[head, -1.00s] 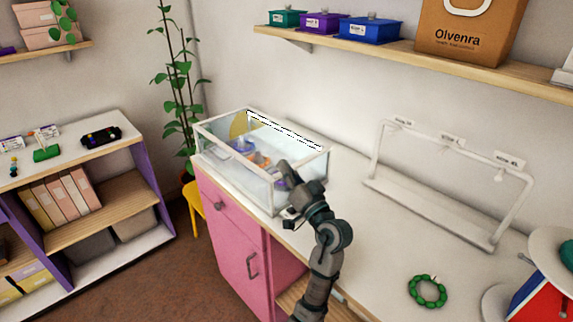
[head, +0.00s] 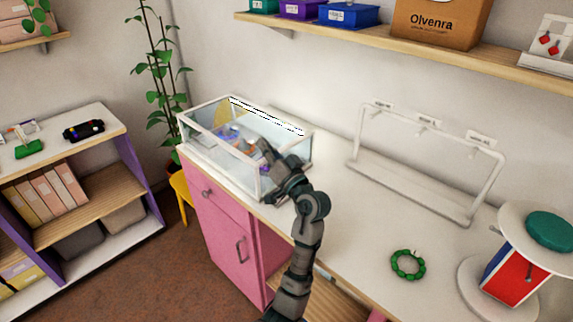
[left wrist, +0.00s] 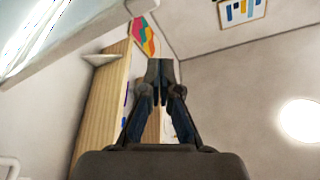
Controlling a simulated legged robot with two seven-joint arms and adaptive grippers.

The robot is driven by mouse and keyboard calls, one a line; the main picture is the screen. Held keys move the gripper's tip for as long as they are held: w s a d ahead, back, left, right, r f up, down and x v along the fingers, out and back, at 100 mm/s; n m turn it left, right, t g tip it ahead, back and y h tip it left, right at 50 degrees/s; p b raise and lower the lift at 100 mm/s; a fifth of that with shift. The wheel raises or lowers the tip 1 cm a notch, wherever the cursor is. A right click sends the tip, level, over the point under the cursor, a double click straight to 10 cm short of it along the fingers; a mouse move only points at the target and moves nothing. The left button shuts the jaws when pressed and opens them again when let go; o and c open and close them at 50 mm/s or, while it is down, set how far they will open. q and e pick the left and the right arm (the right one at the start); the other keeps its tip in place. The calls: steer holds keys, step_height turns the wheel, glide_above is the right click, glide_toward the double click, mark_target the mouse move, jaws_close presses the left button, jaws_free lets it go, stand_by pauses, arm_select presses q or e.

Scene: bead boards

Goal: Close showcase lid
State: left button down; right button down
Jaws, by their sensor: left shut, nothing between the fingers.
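The showcase (head: 218,163) is a clear glass box with a white frame on the left end of the counter. Purple, orange and yellowish items show inside it. A bright strip with black dashes (head: 266,115), perhaps the lid's edge or hinge, runs along its back top edge. The lid's angle is hard to make out. My left gripper (head: 266,148) is shut and empty at the showcase's right front part; whether it touches is unclear. The left wrist view shows its closed fingers (left wrist: 160,80) and a pale framed panel (left wrist: 60,45), possibly the lid, at upper left. My right gripper is out of view.
A white display rack (head: 415,195) stands on the counter to the right. A green bead bracelet (head: 408,265) lies in front of it, and a round stand (head: 515,270) is at far right. A wall shelf (head: 400,42) hangs above. The counter between is clear.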

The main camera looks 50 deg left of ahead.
arm_select(q)
steer(key=w+v, duration=0.1)
steer(key=v, duration=0.8)
steer(key=shift+w, duration=0.3)
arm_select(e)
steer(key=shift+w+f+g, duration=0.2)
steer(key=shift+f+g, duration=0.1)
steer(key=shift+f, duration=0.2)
arm_select(q)
steer(key=shift+f, duration=0.1)
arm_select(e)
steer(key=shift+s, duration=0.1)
